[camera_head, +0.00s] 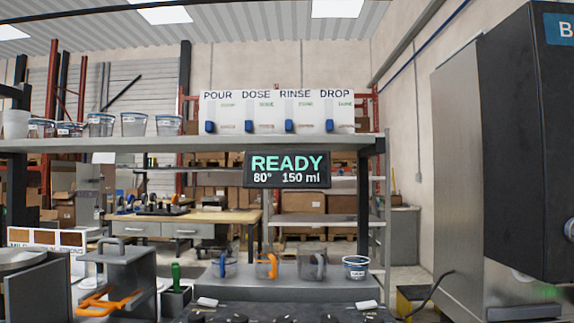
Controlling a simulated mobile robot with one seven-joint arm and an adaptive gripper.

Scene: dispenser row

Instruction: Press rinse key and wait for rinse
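A white panel (299,112) under the word RINSE stands on the upper shelf, in a row with others headed POUR, DOSE and DROP. A blue tab (289,127) sits at its lower left, and small green lettering shows on it. A dark display (287,170) below the shelf reads READY, 80° and 150 ml. No key marked rinse can be made out; a black surface with dark round parts (240,316) is cut off at the bottom edge. My gripper is not in view.
Several clear cups (134,124) stand on the upper shelf at left. A grey step (295,287) holds jugs and a cup (356,267). A grey block with an orange handle (120,275) stands at left. A large dark machine (525,140) fills the right side.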

